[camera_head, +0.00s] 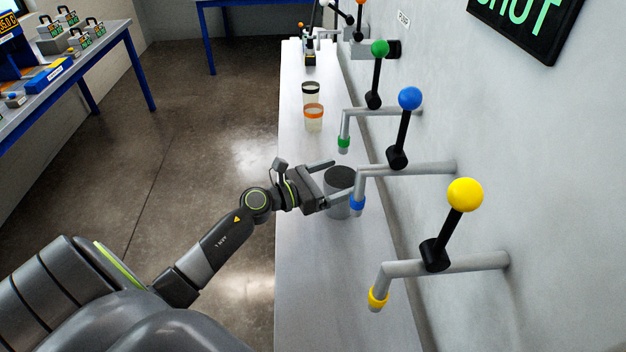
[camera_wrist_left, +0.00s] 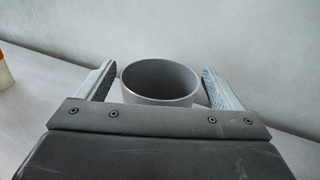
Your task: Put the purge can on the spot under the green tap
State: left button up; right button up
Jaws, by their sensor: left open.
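The purge can (camera_head: 338,206) is a grey cylinder with a dark open top, upright on the long pale bench near the blue tap (camera_head: 398,165). It also shows in the left wrist view (camera_wrist_left: 160,88), and its inside looks empty. My left gripper (camera_head: 341,181) is open, with a finger on each side of the can; narrow gaps seem to show between fingers and wall. The green tap (camera_head: 376,78) is farther along the wall, its green-tipped spout (camera_head: 344,145) above the bench beyond the can. I cannot make out a marked spot beneath it. My right gripper is out of view.
A yellow tap (camera_head: 438,255) is nearer, with more taps at the far end. Cups with an orange band (camera_head: 314,118) and a black band (camera_head: 311,92) stand beyond the can. A blue-framed table (camera_head: 95,50) is at left. The near bench is clear.

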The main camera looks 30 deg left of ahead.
pick_arm(q)
jog(key=b+v, duration=0.7)
jog(key=v, duration=0.4)
jog(key=shift+s+a, duration=0.25)
jog(key=shift+s, duration=0.1)
jog(key=shift+f, duration=0.1)
